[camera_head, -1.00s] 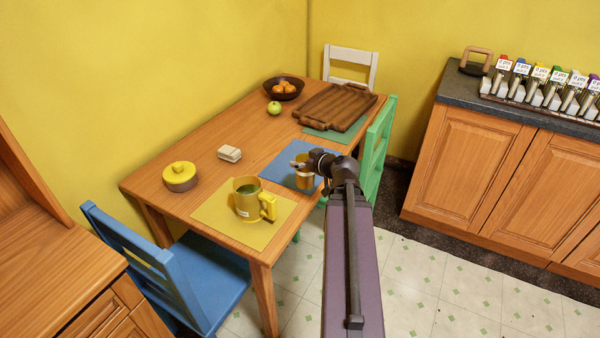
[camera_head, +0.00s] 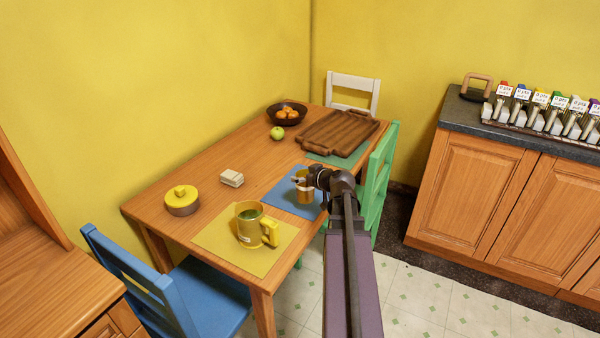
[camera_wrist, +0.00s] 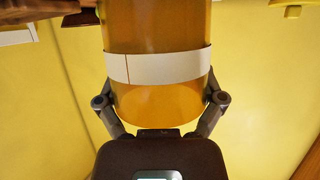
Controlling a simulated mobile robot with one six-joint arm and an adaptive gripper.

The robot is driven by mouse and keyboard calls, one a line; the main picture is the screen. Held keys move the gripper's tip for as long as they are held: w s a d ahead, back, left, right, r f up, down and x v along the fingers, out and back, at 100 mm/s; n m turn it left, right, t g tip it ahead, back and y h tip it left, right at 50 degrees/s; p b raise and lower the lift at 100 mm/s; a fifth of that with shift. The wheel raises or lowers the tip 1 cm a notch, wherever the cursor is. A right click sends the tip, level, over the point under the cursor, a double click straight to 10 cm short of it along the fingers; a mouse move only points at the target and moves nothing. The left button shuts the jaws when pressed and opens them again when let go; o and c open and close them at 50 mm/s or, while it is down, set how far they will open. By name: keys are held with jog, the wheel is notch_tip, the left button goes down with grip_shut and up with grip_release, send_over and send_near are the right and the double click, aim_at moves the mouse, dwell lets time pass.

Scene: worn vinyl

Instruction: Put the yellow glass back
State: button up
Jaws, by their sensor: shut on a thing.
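The yellow glass (camera_head: 304,191) is amber and see-through, with a white band around it. My gripper (camera_head: 303,182) is shut on its side. The glass looks upright over the blue placemat (camera_head: 280,197); I cannot tell whether its base touches the mat. In the wrist view the glass (camera_wrist: 155,101) fills the middle, with a finger of my gripper (camera_wrist: 160,105) on each side. Its top and the place below it are not shown there.
A yellow mug (camera_head: 248,228) stands on the yellow placemat (camera_head: 215,238), near the glass. A lidded pot (camera_head: 182,203), a pale block (camera_head: 231,178), a green apple (camera_head: 277,133), a fruit bowl (camera_head: 273,115) and a wooden tray (camera_head: 340,130) are on the table. Chairs surround it.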

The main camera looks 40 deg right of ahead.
jog(key=w+d, duration=0.4)
jog(key=w, duration=0.4)
jog(key=shift+d+f+b, duration=0.35)
jog(key=shift+f, duration=0.05)
jog(key=shift+f, duration=0.15)
jog(key=shift+f+b, duration=1.65)
jog(key=shift+b, duration=0.1)
jog(key=shift+f, duration=0.1)
jog(key=o, duration=1)
